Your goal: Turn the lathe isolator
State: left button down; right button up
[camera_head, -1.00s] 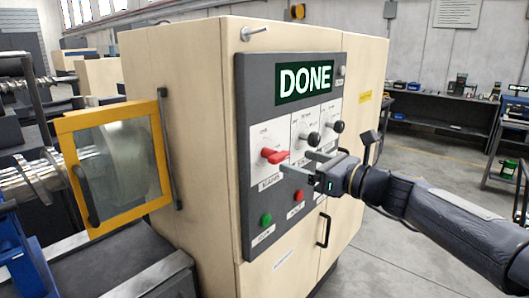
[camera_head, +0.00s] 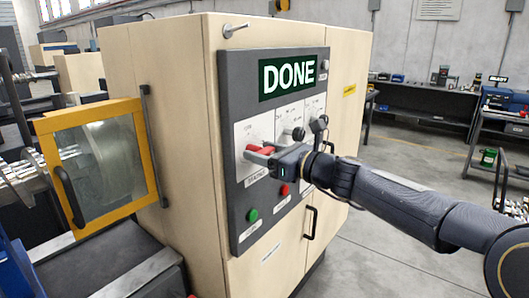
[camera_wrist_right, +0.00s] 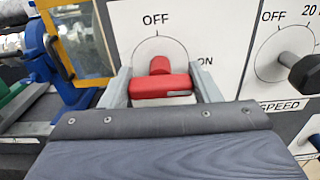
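The lathe isolator is a red handle (camera_head: 260,149) on a white plate on the dark control panel. In the right wrist view the red handle (camera_wrist_right: 160,87) sits below the OFF mark, with ON to its right; its exact pointing direction is hard to tell. My right gripper (camera_head: 259,154) reaches in from the right, at the handle. In the wrist view its two fingers (camera_wrist_right: 162,88) stand apart on either side of the handle, close to its ends; a firm grip is not evident. My left gripper is not in view.
The panel (camera_head: 237,90) has a DONE display (camera_head: 287,76), black knobs (camera_head: 298,134), a green button (camera_head: 252,215) and a red button (camera_head: 284,189). A yellow-framed guard door (camera_head: 97,160) stands to the left.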

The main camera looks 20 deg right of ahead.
jog(key=c, duration=0.3)
jog(key=shift+a+f+n+b, duration=0.1)
jog(key=shift+f+n+b, duration=0.05)
jog(key=shift+n+b, duration=0.75)
jog(key=shift+f+n+b, duration=0.1)
jog(key=shift+n+b, duration=0.75)
jog(key=shift+n, duration=0.05)
jog(key=shift+c, duration=0.2)
jog(key=n+b, duration=0.3)
jog(key=n, duration=0.1)
jog(key=shift+n, duration=0.3)
jog(key=n+b, duration=0.4)
jog(key=n, duration=0.1)
jog(key=shift+s+a+f, duration=0.1)
jog(key=shift+n+b, duration=1.55)
jog(key=shift+n, duration=0.85)
jog(key=o, duration=1)
